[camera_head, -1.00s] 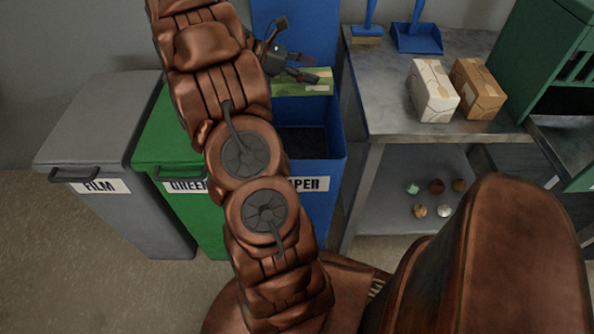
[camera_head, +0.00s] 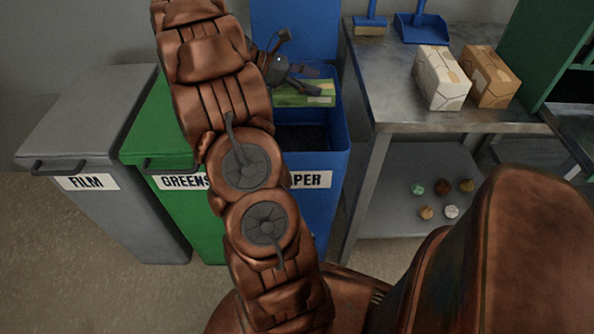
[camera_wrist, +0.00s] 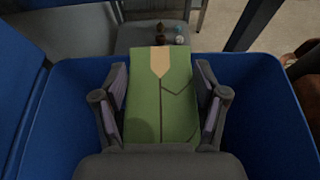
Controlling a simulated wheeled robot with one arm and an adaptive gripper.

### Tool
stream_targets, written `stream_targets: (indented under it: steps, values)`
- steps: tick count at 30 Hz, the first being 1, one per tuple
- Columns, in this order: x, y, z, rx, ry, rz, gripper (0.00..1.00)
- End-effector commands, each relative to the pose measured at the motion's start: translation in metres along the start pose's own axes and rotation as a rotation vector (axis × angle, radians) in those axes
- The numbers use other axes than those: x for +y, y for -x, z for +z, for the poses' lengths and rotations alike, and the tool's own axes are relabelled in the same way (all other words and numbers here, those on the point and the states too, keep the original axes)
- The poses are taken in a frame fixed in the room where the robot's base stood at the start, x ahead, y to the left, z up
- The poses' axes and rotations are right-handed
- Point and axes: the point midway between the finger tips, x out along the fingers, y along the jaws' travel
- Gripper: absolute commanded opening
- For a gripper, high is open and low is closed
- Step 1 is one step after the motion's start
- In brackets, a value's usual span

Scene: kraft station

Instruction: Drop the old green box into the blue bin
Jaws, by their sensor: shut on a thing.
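The green box (camera_head: 305,93) is held at the mouth of the open blue bin (camera_head: 333,158), toward its back side. My gripper (camera_head: 308,80) is shut on it. In the wrist view the green box (camera_wrist: 162,100), with a tan strip at its far end, sits between the two fingers of my gripper (camera_wrist: 160,105). The blue bin's rim (camera_wrist: 268,75) surrounds the box on both sides in that view. The bin's label ends in "APER"; my arm hides its left part. The bin's dark inside shows below the box in the head view.
A closed green bin (camera_head: 160,135) and a closed grey bin (camera_head: 85,120) marked FILM stand to the left. A metal table (camera_head: 400,90) on the right bears a white package (camera_head: 440,78), a brown package (camera_head: 490,77) and a blue dustpan (camera_head: 420,27). Several small balls lie on its lower shelf.

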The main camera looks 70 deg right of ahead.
Motion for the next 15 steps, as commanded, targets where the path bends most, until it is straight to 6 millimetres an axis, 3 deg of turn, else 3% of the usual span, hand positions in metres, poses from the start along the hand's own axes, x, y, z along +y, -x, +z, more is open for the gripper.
stream_targets:
  steps: [9, 10, 15]
  values:
    - [0.0000, -0.0005, -0.0012, 0.000, 0.000, 0.000, 0.30]
    - [0.0000, -0.0005, -0.0012, 0.000, 0.000, 0.000, 0.75]
    - [0.0000, -0.0006, -0.0013, 0.000, 0.000, 0.000, 0.93]
